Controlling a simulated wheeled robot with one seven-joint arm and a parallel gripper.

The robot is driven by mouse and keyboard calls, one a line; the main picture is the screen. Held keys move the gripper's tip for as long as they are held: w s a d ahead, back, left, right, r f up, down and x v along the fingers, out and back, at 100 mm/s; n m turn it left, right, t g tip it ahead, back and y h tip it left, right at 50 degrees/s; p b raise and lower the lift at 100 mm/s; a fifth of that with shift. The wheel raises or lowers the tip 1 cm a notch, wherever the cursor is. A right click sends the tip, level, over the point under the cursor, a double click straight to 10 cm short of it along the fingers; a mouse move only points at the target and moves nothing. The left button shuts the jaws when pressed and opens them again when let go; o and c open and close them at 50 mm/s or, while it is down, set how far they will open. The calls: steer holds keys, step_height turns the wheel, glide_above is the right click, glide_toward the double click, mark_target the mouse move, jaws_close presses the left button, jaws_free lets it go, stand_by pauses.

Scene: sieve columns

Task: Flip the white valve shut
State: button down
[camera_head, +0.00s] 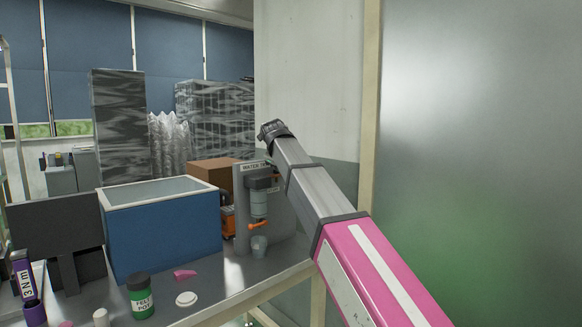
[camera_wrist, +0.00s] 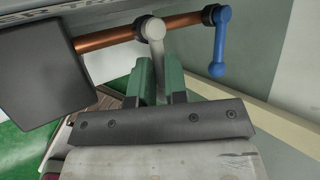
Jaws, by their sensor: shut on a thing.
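In the wrist view the white valve (camera_wrist: 153,29) sits on a copper pipe (camera_wrist: 110,36). Its lever points down, across the pipe, toward my gripper (camera_wrist: 160,80). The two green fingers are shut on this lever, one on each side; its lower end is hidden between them. The head view shows my arm reaching away to the back, but I cannot make out the fingers or the white valve there.
A blue valve (camera_wrist: 219,42) is close on the right of the white one, its lever also across the pipe. A dark box (camera_wrist: 40,75) is close on the left. The head view shows a water station (camera_head: 262,195), a blue bin (camera_head: 160,240) and a green jar (camera_head: 141,296).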

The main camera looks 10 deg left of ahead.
steer(key=shift+s+d+f, duration=0.15)
steer(key=shift+d, duration=0.05)
stand_by(0.3)
steer(key=c, duration=1.1)
jaws_free()
steer(key=shift+c, duration=0.2)
steer(key=shift+a, duration=0.1)
steer(key=v, duration=1)
steer(key=shift+s+r, duration=0.2)
steer(key=shift+r, duration=0.15)
